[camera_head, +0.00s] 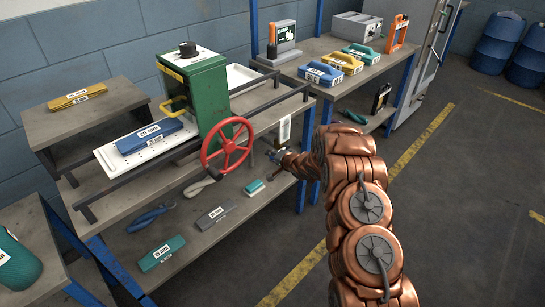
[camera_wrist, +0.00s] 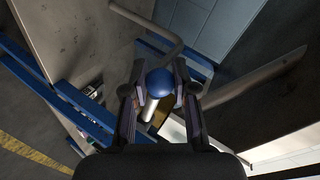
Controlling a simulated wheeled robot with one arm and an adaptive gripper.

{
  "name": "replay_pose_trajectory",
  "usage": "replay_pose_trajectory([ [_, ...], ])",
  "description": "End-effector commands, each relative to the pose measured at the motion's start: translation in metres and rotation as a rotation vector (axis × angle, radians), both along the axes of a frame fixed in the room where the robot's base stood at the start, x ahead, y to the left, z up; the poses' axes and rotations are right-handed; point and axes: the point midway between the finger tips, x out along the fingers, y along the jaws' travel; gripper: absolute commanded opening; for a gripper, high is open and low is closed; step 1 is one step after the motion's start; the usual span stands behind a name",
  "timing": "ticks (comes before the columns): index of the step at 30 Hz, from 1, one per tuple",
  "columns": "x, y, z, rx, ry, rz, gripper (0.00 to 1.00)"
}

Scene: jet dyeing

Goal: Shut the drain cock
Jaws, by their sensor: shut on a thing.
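In the wrist view a round blue knob (camera_wrist: 159,81) sits between the two fingers of my gripper (camera_wrist: 160,92), which are closed on it from both sides. I take the knob to be the handle end of the drain cock. A pale stem shows just below the knob, and a bent grey pipe (camera_wrist: 150,28) passes above it. In the head view my gripper (camera_head: 274,155) is at the right end of the bench, right of the red handwheel (camera_head: 227,145). The cock's body is mostly hidden there, and its angle cannot be told.
A green machine (camera_head: 195,92) carries the red handwheel above the bench's lower shelf (camera_head: 215,190). A white tag (camera_head: 284,130) hangs close to my gripper. Blue bench posts (camera_head: 306,140) stand near my arm.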

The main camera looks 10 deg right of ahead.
Motion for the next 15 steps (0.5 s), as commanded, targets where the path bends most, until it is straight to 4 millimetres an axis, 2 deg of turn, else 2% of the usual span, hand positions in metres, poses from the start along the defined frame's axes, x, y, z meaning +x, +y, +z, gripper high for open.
replay_pose_trajectory([
  [2, 0.0004, 0.0014, 0.0017, 0.0, -0.003, 0.003, 0.0],
  [3, 0.0005, 0.0014, 0.0018, 0.001, -0.003, 0.003, 0.31],
  [9, 0.0002, 0.0002, 0.0011, 0.0, -0.002, 0.001, 0.52],
  [15, 0.0001, -0.0004, 0.0008, 0.0, -0.001, 0.001, 0.53],
])
